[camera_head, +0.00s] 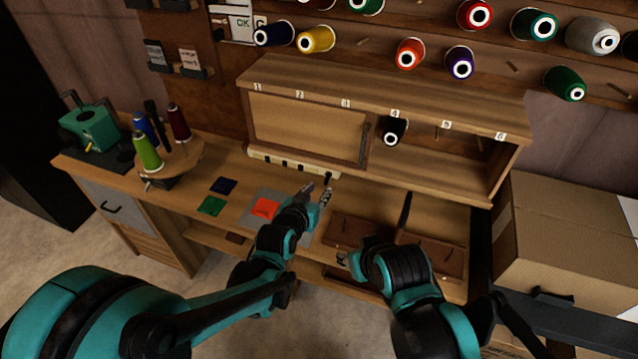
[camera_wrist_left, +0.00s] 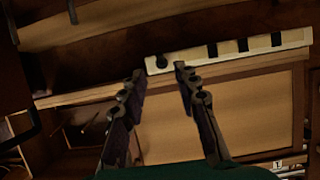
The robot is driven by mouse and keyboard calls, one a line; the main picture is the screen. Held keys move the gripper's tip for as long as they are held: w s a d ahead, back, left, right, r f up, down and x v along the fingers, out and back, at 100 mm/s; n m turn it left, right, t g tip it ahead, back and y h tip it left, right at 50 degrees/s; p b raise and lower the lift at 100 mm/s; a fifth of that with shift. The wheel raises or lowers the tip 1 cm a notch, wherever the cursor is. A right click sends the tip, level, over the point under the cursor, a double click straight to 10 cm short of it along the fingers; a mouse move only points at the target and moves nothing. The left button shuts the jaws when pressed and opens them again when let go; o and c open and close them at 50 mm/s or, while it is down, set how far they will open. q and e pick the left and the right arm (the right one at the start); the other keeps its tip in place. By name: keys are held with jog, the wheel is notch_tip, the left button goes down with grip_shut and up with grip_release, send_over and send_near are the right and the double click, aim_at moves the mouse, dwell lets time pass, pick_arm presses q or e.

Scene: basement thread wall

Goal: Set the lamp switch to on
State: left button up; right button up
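A cream strip (camera_head: 285,161) with several dark slots or switches lies along the back of the bench, under the cabinet's sliding door. A small dark knob (camera_head: 328,176) stands at its right end. In the left wrist view the strip (camera_wrist_left: 228,52) runs across the top, and the dark knob (camera_wrist_left: 161,62) shows between the fingertips' lines. My left gripper (camera_head: 317,193) is open and empty, just in front of the strip's right end; contact cannot be told. My right gripper (camera_head: 346,258) is low at the bench front, partly hidden by its arm. No lamp can be made out.
The numbered cabinet (camera_head: 380,101) overhangs the back of the bench. A spool stand (camera_head: 170,162) and a green device (camera_head: 90,127) are at left. A brown tray (camera_head: 440,258) lies at right, near a cardboard box (camera_head: 565,230). Coloured patches lie mid-bench.

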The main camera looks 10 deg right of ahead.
aim_at(326, 181)
pick_arm(q)
jog(key=b+x, duration=0.1)
jog(key=x, duration=0.4)
jog(key=shift+w+d+f+b, duration=0.15)
jog(key=shift+w+b, duration=0.05)
jog(key=shift+b, duration=0.1)
grip_shut()
